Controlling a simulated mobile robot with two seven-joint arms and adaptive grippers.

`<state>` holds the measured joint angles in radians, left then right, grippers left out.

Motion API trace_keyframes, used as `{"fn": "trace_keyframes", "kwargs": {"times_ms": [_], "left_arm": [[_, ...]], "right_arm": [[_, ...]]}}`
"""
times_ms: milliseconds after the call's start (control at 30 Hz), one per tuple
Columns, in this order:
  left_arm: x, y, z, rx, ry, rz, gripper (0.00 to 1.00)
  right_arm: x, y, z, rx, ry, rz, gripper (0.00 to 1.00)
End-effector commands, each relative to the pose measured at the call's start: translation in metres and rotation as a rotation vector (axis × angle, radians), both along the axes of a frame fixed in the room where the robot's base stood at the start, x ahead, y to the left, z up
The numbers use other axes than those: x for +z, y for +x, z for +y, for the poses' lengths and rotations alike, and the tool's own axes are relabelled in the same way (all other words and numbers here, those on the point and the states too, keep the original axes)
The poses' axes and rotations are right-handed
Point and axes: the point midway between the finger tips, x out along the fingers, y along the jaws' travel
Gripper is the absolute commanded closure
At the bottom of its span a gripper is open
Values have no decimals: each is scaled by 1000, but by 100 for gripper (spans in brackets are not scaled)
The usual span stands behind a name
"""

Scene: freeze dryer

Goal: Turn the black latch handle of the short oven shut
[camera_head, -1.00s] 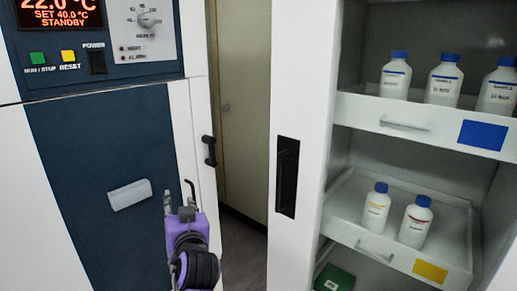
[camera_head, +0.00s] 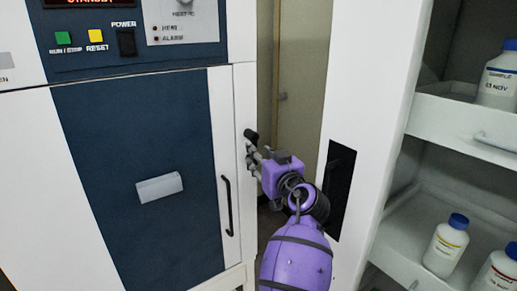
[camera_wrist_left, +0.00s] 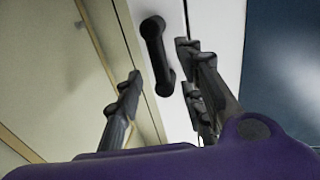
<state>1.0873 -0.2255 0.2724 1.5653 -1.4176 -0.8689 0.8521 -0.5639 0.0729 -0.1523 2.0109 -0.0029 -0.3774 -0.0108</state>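The black latch handle (camera_head: 250,135) sits on the white right edge of the short oven (camera_head: 140,185). Its upper end shows in the head view; my fingers hide the lower part. In the left wrist view the latch handle (camera_wrist_left: 156,55) is a short black bar, slightly tilted, lying ahead of and between the fingers. My left gripper (camera_head: 255,157) is purple with grey fingers, at the handle's lower part. It is open in the left wrist view (camera_wrist_left: 158,68), with one finger each side and a visible gap on the left. Contact on the right side cannot be told. My right gripper is not in view.
A thin black door handle (camera_head: 227,205) is left of my gripper. To the right stands a white cabinet (camera_head: 372,120) with a black recessed handle (camera_head: 339,190) and open shelves of bottles (camera_head: 446,245). A narrow gap separates oven and cabinet.

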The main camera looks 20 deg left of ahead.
Motion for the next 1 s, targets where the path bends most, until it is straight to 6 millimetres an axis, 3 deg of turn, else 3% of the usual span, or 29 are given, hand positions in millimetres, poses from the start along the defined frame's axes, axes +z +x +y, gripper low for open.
{"fn": "trace_keyframes", "kwargs": {"times_ms": [200,500,800,1000], "left_arm": [[2,18,16,0,1,-1,64],[-1,21,18,-1,-1,1,64],[-1,21,17,-2,0,1,100],[-1,21,16,-4,1,1,100]], "right_arm": [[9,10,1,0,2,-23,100],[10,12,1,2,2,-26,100],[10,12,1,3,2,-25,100],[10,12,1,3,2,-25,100]]}}
